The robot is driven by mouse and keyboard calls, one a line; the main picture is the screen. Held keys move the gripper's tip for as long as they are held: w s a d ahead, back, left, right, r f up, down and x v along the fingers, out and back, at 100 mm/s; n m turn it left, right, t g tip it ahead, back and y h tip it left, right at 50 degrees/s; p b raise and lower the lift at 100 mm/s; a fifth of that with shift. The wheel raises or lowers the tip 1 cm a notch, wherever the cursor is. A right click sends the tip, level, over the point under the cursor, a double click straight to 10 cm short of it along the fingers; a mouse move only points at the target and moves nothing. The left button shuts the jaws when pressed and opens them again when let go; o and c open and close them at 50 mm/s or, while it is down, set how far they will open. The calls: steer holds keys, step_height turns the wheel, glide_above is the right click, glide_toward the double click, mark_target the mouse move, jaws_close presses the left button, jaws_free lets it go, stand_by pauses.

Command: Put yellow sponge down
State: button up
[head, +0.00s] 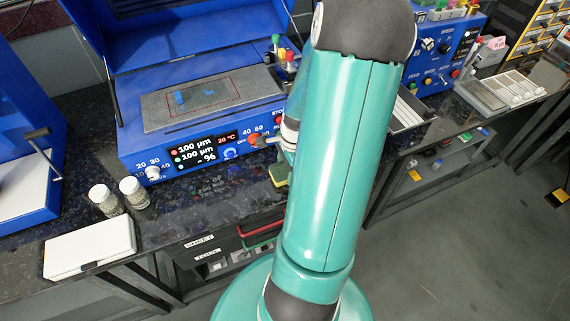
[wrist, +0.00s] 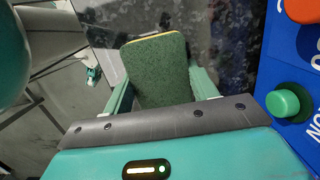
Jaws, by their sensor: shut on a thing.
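The yellow sponge (head: 279,172) shows in the head view as a small yellow and green piece just left of my arm, in front of the blue machine. In the wrist view the sponge (wrist: 158,72) turns its dark green scouring side to the camera, with a thin yellow edge along its top. My gripper (wrist: 160,88) is shut on it, with one pale green finger on each side. The dark speckled counter lies behind the sponge; I cannot tell whether they touch. In the head view my arm hides most of the gripper.
The blue machine (head: 205,147) with a display and knobs stands on the dark counter (head: 190,205). Two jars (head: 134,192) and a white box (head: 90,247) sit at left. The counter's front edge is near the sponge. A green button (wrist: 283,103) is close at right in the wrist view.

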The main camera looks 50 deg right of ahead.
steer(key=shift+s+a, duration=0.1)
steer(key=shift+s, duration=0.1)
steer(key=shift+w, duration=0.1)
steer(key=shift+f, duration=0.1)
steer(key=o, duration=0.9)
steer(key=shift+o, duration=0.2)
